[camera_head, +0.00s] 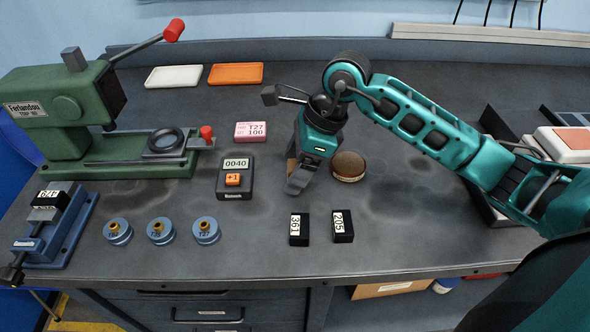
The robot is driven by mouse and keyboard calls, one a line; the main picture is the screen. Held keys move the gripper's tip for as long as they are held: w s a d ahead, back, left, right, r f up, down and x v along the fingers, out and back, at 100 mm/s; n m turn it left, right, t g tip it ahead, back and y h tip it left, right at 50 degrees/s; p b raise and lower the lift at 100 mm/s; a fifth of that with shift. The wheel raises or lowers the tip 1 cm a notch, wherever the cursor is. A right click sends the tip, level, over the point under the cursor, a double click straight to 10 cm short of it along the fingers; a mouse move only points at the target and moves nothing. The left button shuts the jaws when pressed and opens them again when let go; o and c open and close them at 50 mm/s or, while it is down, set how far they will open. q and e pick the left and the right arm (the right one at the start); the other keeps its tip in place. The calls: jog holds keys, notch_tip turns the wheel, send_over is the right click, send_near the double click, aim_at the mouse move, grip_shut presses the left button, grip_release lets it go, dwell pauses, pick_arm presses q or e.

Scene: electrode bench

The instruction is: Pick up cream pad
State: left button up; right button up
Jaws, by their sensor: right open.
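My right gripper (300,182) points down over the middle of the bench, its arm coming in from the right. It is open, and I see nothing held in it. A tan piece (291,170) shows partly behind its fingers; most of it is hidden, and I cannot tell whether they touch. A flat cream-white rectangular piece (173,76) lies at the back left, well away from the gripper. A cream block with an orange top (565,142) stands at the far right, partly behind my arm. I cannot tell which of these is the cream pad. My left gripper is out of view.
A round brown-topped disc (348,166) sits just right of the gripper. A counter (235,178) and pink box (250,131) stand left. Two black labelled blocks (299,229) (343,226) lie in front. A green press (70,110), vise (55,225) and blue discs (160,231) fill the left.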

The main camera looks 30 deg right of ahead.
aim_at(295, 165)
jog(key=shift+c, duration=0.3)
jog(key=c, duration=1)
notch_tip(295, 165, up, 20)
jog(key=shift+p, duration=0.75)
jog(key=o, duration=0.4)
jog(key=c, duration=0.3)
